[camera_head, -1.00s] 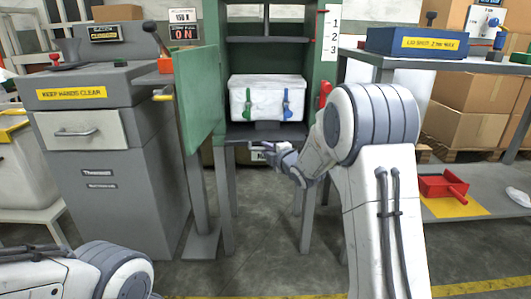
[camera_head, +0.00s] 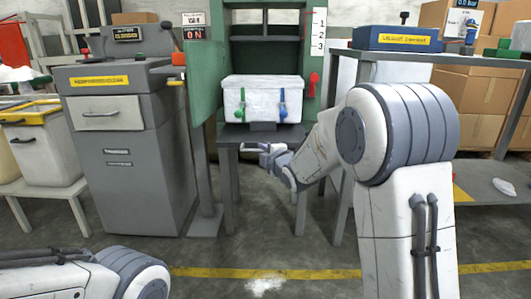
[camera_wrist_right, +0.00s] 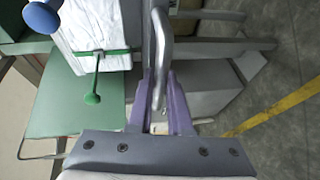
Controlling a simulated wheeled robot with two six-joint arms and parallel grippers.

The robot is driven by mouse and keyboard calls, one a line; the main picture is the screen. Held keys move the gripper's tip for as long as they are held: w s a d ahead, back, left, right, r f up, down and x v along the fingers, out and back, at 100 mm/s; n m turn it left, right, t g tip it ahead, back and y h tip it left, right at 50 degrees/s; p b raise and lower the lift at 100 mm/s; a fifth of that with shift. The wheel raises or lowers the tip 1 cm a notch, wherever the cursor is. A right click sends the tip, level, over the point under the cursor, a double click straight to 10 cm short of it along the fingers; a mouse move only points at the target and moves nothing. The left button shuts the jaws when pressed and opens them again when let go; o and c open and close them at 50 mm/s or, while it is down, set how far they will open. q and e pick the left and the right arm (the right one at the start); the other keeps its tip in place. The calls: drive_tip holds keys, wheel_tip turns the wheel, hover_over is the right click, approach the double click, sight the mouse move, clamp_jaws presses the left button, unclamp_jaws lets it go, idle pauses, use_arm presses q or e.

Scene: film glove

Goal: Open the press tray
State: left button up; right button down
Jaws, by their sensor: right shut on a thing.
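The press tray is a dark grey slab (camera_head: 240,131) at the front of the green press (camera_head: 205,75), with a white box (camera_head: 262,97) on it. The box has a green clamp (camera_head: 239,112) and a blue clamp (camera_head: 283,109). My right gripper (camera_head: 257,147) is low in front of the tray. In the right wrist view its purple fingers (camera_wrist_right: 160,105) are shut on the curved metal tray handle (camera_wrist_right: 160,45). The box and green clamp (camera_wrist_right: 93,97) show beside it there. My left arm shows at the bottom left; its gripper is out of view.
A grey cabinet (camera_head: 125,175) stands left of the press, by its open green door. A bench with a blue device (camera_head: 398,39) stands at the right. The floor (camera_head: 265,240) in front is clear, with a yellow line (camera_head: 290,272) across it.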

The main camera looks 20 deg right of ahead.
drive_tip(key=shift+s+f, duration=0.1)
drive_tip(key=shift+f, duration=0.05)
drive_tip(key=c, duration=0.8)
unclamp_jaws()
drive_tip(key=shift+a, duration=0.15)
drive_tip(key=shift+c, duration=0.2)
drive_tip(key=p+v, duration=0.3)
drive_tip(key=v, duration=0.7)
drive_tip(key=shift+s+p, duration=0.15)
drive_tip(key=shift+p, duration=0.15)
